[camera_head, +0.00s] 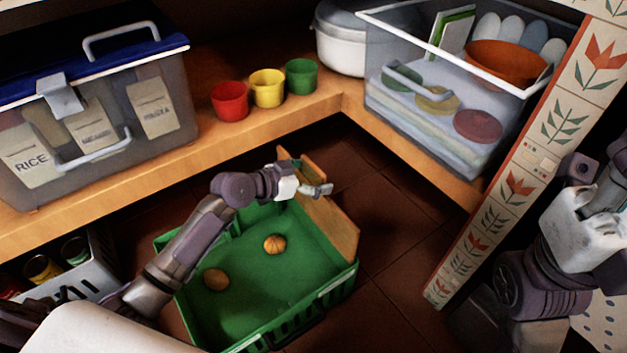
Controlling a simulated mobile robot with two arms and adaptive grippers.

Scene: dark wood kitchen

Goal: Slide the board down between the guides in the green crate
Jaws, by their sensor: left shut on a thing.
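The green crate (348,280) sits on the dark tiled floor in the middle of the view. The light wooden board (337,226) stands on edge along the crate's right side, with much of it above the rim. Its lower edge and the guides there cannot be made out clearly. My left gripper (316,189) reaches across the crate and is shut on the board's upper edge. It hides part of the board's far half. My right arm is at the right edge of the view, beyond the patterned post, and its gripper's (585,180) fingers are not clear.
In the crate lie a small orange pumpkin-like thing (274,244) and a brown roundish thing (216,279). A low wooden shelf with a lidded bin (150,115), red, yellow and green cups (267,88) and a clear tub (430,120) runs behind. A patterned post (512,188) stands right; floor between is clear.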

